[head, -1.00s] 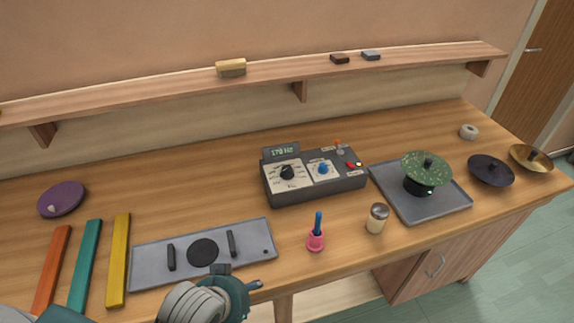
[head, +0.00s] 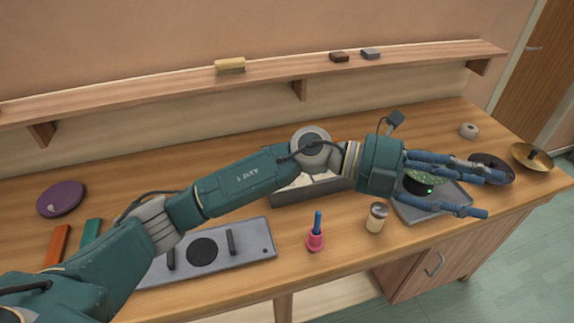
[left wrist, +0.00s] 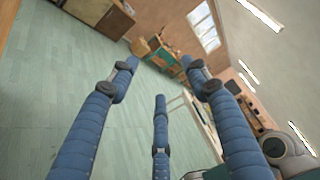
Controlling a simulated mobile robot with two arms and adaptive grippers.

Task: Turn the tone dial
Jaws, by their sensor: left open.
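The grey control box (head: 300,193) sits at the middle of the bench. My left arm crosses in front of it and hides its display and dials, so only its front face and a bit of its top show. My right gripper is in neither view.
A pink-based handbell (head: 315,238) and a shaker jar (head: 376,217) stand in front of the box. A grey board (head: 258,236) is at front left. The wall shelf (head: 270,78) runs behind.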

